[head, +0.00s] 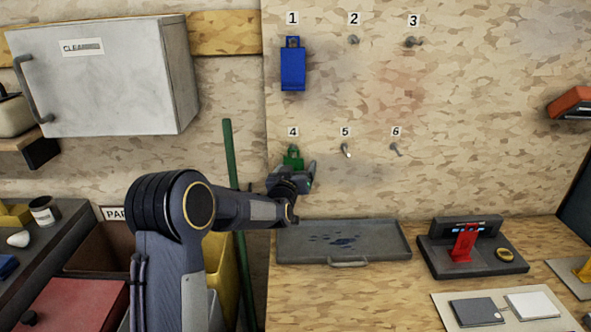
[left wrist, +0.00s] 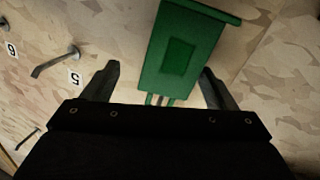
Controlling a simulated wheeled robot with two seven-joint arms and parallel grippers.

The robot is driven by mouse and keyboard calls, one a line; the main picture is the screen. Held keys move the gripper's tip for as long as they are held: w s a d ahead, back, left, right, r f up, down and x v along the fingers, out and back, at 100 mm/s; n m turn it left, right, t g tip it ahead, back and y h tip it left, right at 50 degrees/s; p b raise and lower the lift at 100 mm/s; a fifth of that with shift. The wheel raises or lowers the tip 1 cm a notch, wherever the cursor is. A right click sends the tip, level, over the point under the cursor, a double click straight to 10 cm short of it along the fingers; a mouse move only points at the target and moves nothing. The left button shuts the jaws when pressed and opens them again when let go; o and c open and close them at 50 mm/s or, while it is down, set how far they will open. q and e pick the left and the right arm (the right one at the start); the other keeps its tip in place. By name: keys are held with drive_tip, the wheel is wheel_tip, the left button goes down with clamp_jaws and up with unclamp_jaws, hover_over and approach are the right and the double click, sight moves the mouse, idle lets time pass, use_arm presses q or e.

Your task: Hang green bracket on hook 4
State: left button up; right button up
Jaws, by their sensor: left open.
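The green bracket (head: 293,157) is at the board just below the label 4 (head: 293,132). Hook 4 itself is hidden, so I cannot see how the bracket sits on it. My left gripper (head: 295,168) is in front of the bracket's lower part and covers it in the head view. In the left wrist view the green bracket (left wrist: 181,48) lies between the two spread fingers of my left gripper (left wrist: 160,70), with gaps on both sides. The gripper is open. My right gripper is not in view.
A blue bracket (head: 293,70) hangs at hook 1. Hook 2 (head: 353,40), hook 3 (head: 411,42), hook 5 (head: 346,150) and hook 6 (head: 395,149) are bare. Below are a grey tray (head: 290,248) and a red bracket (head: 464,243) on a dark stand (head: 440,262).

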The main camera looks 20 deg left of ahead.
use_arm(q)
drive_tip(key=shift+s+f, duration=0.1)
drive_tip(key=shift+s, duration=0.15)
drive_tip(key=s+d+f+m+g+h, duration=0.1)
drive_tip(key=s+d+g, duration=0.3)
drive_tip(key=s, duration=1.1)
drive_tip(key=s+d+f+m+g+h, duration=0.1)
drive_tip(key=s+d+f+g+h, duration=0.2)
drive_tip(key=s, duration=1.3)
drive_tip(key=s+d+f+m+g+h, duration=0.1)
drive_tip(key=s+d+g, duration=0.4)
drive_tip(key=s, duration=1)
drive_tip(key=shift+s+d+f+h+b, duration=0.2)
drive_tip(key=shift+d+f+h+b, duration=0.3)
drive_tip(key=shift+h, duration=0.6)
